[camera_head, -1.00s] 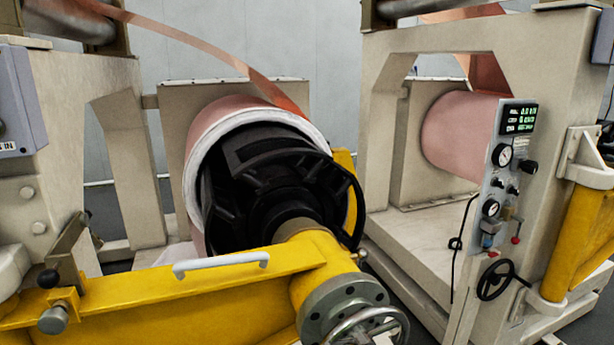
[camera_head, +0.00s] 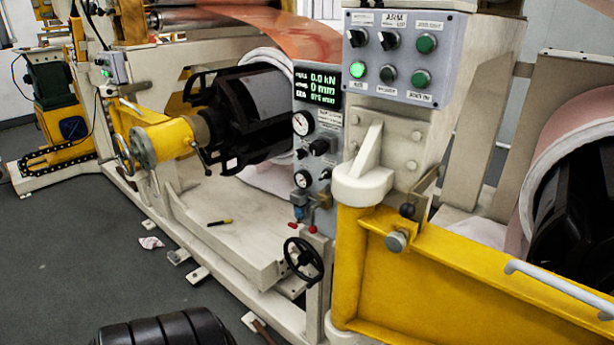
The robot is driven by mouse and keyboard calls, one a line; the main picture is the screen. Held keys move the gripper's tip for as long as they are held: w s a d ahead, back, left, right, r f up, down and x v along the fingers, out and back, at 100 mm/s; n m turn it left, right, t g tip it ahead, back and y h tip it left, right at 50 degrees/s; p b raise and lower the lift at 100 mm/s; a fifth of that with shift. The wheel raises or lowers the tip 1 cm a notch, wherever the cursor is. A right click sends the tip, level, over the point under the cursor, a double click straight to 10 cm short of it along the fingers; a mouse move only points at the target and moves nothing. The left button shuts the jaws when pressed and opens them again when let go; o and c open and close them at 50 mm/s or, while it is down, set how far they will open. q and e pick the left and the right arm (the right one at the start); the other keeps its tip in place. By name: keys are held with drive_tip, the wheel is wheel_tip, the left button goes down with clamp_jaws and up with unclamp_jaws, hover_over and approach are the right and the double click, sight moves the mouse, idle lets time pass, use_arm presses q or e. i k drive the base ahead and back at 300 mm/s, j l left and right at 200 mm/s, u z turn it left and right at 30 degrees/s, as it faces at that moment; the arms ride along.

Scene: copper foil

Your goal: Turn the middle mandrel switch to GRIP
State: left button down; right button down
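A narrow grey control panel (camera_head: 312,162) is on the side of the middle stand. It carries a lit display (camera_head: 317,84), a large black knob (camera_head: 318,147), small black switches (camera_head: 325,173) and two round gauges. Its labels are too small to read, so I cannot tell which control is the mandrel switch or its setting. A black mandrel (camera_head: 262,105) on a yellow shaft is left of the panel, with a pale roll end partly hidden behind it.
A grey button box (camera_head: 405,55) with black selectors and green buttons overhangs the panel's right. A yellow swing arm (camera_head: 440,275) fills the lower right. A black handwheel (camera_head: 304,259) is below the panel. The dark floor (camera_head: 75,250) at the left is mostly clear.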

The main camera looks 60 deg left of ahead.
sight(325, 175)
drive_tip(key=u, duration=1.7)
drive_tip(key=j, duration=0.15)
